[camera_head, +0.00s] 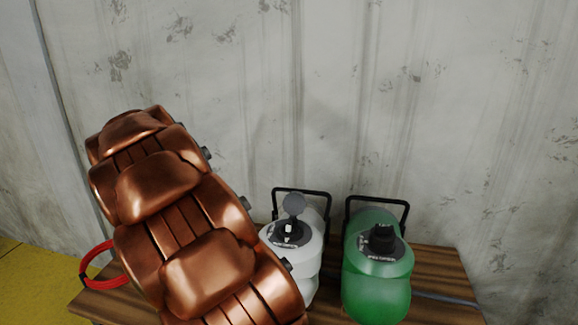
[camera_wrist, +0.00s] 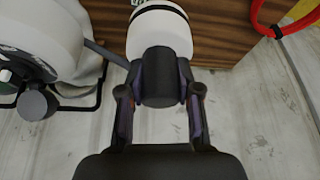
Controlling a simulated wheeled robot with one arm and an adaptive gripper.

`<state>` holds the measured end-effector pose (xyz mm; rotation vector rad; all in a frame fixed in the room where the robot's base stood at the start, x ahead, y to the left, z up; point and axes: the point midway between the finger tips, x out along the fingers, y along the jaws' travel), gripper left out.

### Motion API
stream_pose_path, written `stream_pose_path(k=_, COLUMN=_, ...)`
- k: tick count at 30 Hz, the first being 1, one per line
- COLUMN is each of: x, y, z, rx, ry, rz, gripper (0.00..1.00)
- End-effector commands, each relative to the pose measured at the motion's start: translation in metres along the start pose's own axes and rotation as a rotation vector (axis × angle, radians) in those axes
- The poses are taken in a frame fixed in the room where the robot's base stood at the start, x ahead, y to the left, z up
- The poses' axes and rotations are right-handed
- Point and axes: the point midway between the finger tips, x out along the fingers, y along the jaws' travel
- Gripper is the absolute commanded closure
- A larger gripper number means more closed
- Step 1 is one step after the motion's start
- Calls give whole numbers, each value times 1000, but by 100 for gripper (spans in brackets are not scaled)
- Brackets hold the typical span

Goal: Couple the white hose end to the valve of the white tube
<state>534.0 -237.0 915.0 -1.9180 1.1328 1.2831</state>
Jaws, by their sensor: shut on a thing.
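The white tube (camera_head: 311,258) stands on the wooden table in the head view. Its valve (camera_head: 289,233) is on top, with a round grey cap (camera_head: 293,204) tilted up from it. In the wrist view the white tube (camera_wrist: 50,22) is at the left, with the cap (camera_wrist: 38,103) low beside it. My gripper (camera_wrist: 160,85) is shut on the dark part of the white hose end (camera_wrist: 160,34). The hose end is right of the white tube in that view, apart from its valve. My gripper and the hose end are hidden in the head view.
A green tube (camera_head: 377,286) with a black fitting on its valve stands right of the white tube. Each tube has a black frame behind it. A red hose (camera_head: 92,262) loops at the table's left edge. The table (camera_head: 432,268) stands against a worn wall (camera_head: 330,100).

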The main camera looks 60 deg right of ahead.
Motion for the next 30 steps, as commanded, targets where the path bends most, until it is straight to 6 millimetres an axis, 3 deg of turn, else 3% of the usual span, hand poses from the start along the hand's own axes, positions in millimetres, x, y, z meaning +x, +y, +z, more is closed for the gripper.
stream_pose_path(k=1, x=-10, y=14, z=-16, rx=66, ry=4, rz=26, gripper=100)
stream_pose_path(k=3, x=-15, y=32, z=-29, rx=156, ry=5, rz=65, gripper=100)
stream_pose_path(k=13, x=-37, y=113, z=-75, rx=568, ry=5, rz=236, gripper=100)
stream_pose_path(k=21, x=-52, y=179, z=-97, rx=894, ry=4, rz=370, gripper=100)
stream_pose_path(k=30, x=-62, y=243, z=-102, rx=1215, ry=1, rz=505, gripper=100)
